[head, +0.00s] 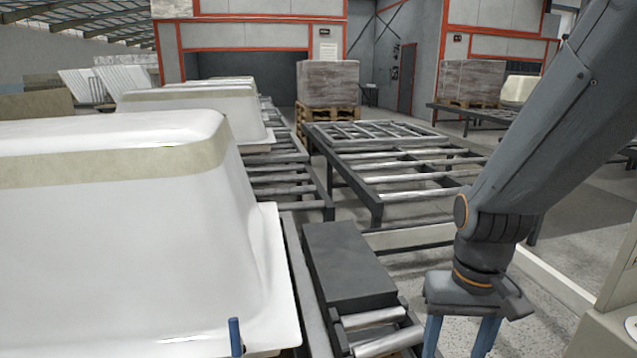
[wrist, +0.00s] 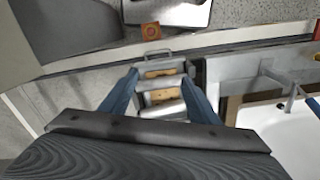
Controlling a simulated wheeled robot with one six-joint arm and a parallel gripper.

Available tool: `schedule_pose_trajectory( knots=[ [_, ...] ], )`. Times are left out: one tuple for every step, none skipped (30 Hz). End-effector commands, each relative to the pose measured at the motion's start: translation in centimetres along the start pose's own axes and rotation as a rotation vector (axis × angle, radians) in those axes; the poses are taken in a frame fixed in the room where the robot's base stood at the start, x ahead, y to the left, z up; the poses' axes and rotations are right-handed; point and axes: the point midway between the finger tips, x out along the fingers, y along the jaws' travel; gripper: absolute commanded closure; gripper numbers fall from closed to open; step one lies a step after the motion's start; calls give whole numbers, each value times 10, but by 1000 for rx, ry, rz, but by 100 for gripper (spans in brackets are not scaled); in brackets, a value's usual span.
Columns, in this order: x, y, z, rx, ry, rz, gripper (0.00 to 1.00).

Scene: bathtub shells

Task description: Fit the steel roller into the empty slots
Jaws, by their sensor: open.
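My gripper (head: 460,345) has two blue fingers spread apart, with nothing held between them. It hangs at the lower right in the head view, right of two steel rollers, an upper one (head: 371,318) and a lower one (head: 388,342). I cannot tell which gaps are the slots.
White bathtub shells (head: 110,250) fill the left, on a roller line. A dark flat-topped box (head: 345,265) stands beside the nearest shell. A blue post (head: 235,337) rises at the shell's edge. A wrapped pallet load (head: 328,82) stands at the back. Speckled floor is open on the right.

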Motion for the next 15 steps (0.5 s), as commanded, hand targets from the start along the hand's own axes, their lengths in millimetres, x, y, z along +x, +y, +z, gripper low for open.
schedule_pose_trajectory(
  knots=[
    [-6,-5,2,-17,-1,-1,45],
    [-7,-8,2,-25,-2,-1,45],
    [-9,-12,3,-37,-2,-1,45],
    [-11,-14,4,-44,-2,-2,45],
    [-12,-17,4,-52,-2,-2,45],
    [-14,-20,4,-62,-1,-3,45],
    [-15,-22,5,-68,-1,-3,45],
    [-16,-24,5,-74,0,-3,45],
    [-17,-27,6,-82,0,-3,45],
    [-17,-29,6,-87,0,-4,45],
    [-18,-30,6,-90,0,-4,45],
    [-18,-32,6,-95,0,-4,45],
    [-19,-32,7,-97,0,-4,45],
    [-19,-33,7,-99,-1,-4,41],
    [-19,-34,7,-101,-1,-4,41]
  ],
)
